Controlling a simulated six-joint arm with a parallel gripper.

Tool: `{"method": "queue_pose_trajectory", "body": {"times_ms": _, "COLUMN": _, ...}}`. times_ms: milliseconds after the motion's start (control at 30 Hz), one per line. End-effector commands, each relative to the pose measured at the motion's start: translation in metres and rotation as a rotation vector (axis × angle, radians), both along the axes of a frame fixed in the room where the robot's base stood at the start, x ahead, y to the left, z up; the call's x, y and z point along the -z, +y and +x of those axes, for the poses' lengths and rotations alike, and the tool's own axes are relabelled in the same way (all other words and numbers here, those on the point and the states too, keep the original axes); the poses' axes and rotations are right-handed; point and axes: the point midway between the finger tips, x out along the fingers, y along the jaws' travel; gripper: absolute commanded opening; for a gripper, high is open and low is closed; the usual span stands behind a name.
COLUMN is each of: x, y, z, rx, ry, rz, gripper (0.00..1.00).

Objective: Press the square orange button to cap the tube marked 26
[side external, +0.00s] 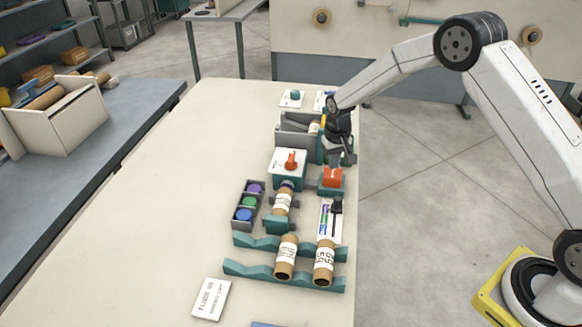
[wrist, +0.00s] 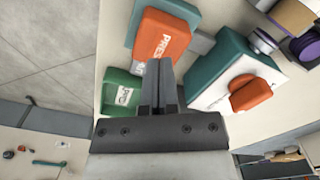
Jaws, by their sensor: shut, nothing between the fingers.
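The square orange button (side external: 333,177) sits on a teal base near the table's right edge. In the wrist view, the button (wrist: 162,38) has PRESS lettering. My gripper (side external: 336,160) is shut and empty, just behind the button in the side view. In the wrist view, its closed fingertips (wrist: 159,64) overlap the button's near edge; I cannot tell if they touch. A labelled tube (side external: 283,201) lies in the teal holder. Two more labelled tubes, a left one (side external: 287,256) and a right one (side external: 324,262), lie on the teal rack (side external: 250,270). I cannot read 26 on any of them.
A teal-sided box with an orange knob (side external: 291,160) stands left of the button. A tray (side external: 237,220) holds purple, green and blue caps. A grey bin (side external: 297,142) stands behind. The table's left side is clear.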

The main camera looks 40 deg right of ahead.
Motion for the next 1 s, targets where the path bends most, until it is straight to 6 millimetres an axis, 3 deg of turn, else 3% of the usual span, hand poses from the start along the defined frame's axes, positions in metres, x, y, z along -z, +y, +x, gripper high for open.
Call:
{"method": "queue_pose_trajectory", "body": {"times_ms": 600, "x": -0.035, "y": 0.000, "z": 0.000, "rx": 0.000, "ry": 0.000, "rz": 0.000, "gripper": 0.00}}
{"method": "queue_pose_trajectory", "body": {"times_ms": 1000, "x": -0.040, "y": 0.000, "z": 0.000, "rx": 0.000, "ry": 0.000, "rz": 0.000, "gripper": 0.00}}
